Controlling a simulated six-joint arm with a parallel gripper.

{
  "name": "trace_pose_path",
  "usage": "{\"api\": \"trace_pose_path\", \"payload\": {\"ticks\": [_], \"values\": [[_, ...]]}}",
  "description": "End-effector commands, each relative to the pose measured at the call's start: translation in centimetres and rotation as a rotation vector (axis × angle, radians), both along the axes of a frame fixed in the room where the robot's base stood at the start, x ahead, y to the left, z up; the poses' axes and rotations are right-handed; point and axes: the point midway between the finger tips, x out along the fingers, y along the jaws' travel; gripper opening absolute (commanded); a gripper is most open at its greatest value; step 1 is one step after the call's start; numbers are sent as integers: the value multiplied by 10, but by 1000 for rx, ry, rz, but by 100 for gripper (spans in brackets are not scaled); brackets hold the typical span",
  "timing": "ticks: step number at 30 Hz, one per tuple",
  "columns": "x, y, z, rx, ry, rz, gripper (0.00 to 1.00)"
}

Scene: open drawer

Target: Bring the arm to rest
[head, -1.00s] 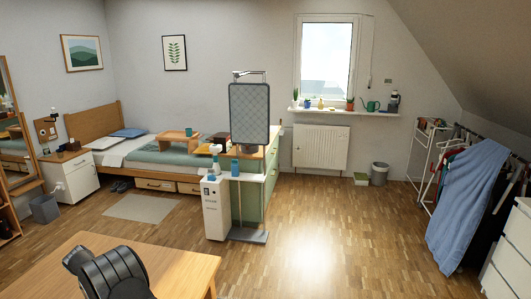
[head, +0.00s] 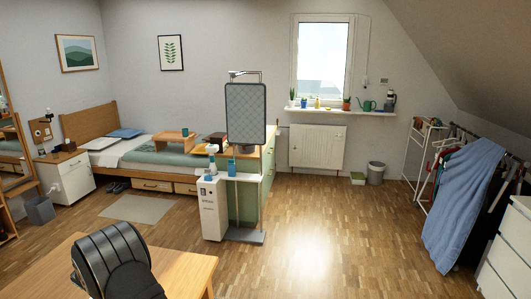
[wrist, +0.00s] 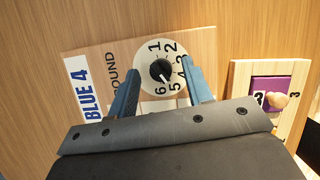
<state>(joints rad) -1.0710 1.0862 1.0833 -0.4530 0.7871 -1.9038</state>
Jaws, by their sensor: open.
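My gripper (wrist: 163,69) is open in the wrist view, with two blue-grey fingers apart and nothing visible between them but the surface beyond. Past the fingertips is a round dial (wrist: 150,57) numbered 1 to 6 with a black knob. It is on a wooden board whose label (wrist: 85,88) reads "BLUE 4". I cannot tell whether the fingers touch the board. In the head view, a black ribbed part of my arm (head: 118,262) is at the bottom left, in front of a wooden table; the fingers are not visible there.
In the wrist view, a wooden panel (wrist: 240,77) with a purple square (wrist: 270,84) and a round knob is at the right. In the head view, the wooden table (head: 185,270) is near the arm. Open floor (head: 320,235) lies to its right.

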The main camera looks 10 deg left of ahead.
Motion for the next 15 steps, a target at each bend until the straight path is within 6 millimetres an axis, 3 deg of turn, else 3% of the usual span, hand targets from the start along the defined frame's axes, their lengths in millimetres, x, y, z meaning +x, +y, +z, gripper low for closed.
{"api": "trace_pose_path", "payload": {"ticks": [15], "values": [[0,-2,0,1,-1,207,46]]}}
